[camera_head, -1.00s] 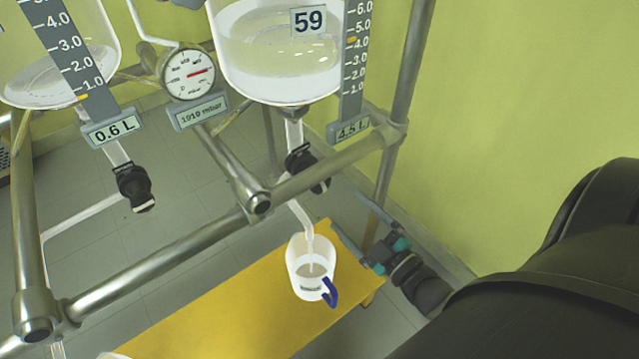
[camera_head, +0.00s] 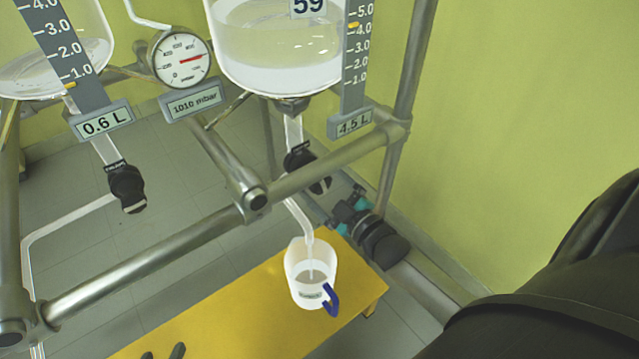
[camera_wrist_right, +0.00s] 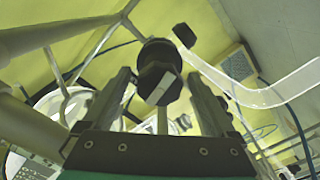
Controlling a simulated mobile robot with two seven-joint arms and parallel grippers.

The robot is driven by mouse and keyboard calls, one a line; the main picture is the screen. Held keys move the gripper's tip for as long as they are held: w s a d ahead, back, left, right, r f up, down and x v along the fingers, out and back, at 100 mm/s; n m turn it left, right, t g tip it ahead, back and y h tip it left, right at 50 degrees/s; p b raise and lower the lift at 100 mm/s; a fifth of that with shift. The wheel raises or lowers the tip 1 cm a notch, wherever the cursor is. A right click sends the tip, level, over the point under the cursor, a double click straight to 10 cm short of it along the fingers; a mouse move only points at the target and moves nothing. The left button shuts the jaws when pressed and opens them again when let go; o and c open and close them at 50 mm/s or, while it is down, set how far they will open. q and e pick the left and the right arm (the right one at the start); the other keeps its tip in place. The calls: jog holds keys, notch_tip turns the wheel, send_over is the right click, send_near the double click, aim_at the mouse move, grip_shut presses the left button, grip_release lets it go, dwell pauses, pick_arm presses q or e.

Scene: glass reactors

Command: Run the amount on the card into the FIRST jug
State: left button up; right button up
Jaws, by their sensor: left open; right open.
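A white jug with a blue handle (camera_head: 308,284) stands on the yellow bench under the right vessel's bent glass outlet (camera_head: 301,216). A thin stream falls into it and liquid shows inside; its label is too small to read. The right glass vessel (camera_head: 275,45) holds clear liquid, with a 4.5 L plate (camera_head: 351,123) below its scale. Its black valve (camera_head: 303,163) is above the outlet. My right gripper (camera_head: 340,207) is near this valve; in the right wrist view its open fingers (camera_wrist_right: 160,103) flank a black knob (camera_wrist_right: 158,72). My left gripper's fingertips (camera_head: 163,353) are apart at the bottom edge. No card is visible.
The left vessel (camera_head: 50,60) has a 0.6 L plate (camera_head: 102,122) and its own black valve (camera_head: 127,188). A pressure gauge (camera_head: 181,60) hangs between the vessels. Metal frame tubes (camera_head: 150,262) cross in front. The yellow bench (camera_head: 230,310) is bare left of the jug.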

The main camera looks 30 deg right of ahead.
jog(key=shift+w, duration=0.2)
jog(key=c, duration=1.4)
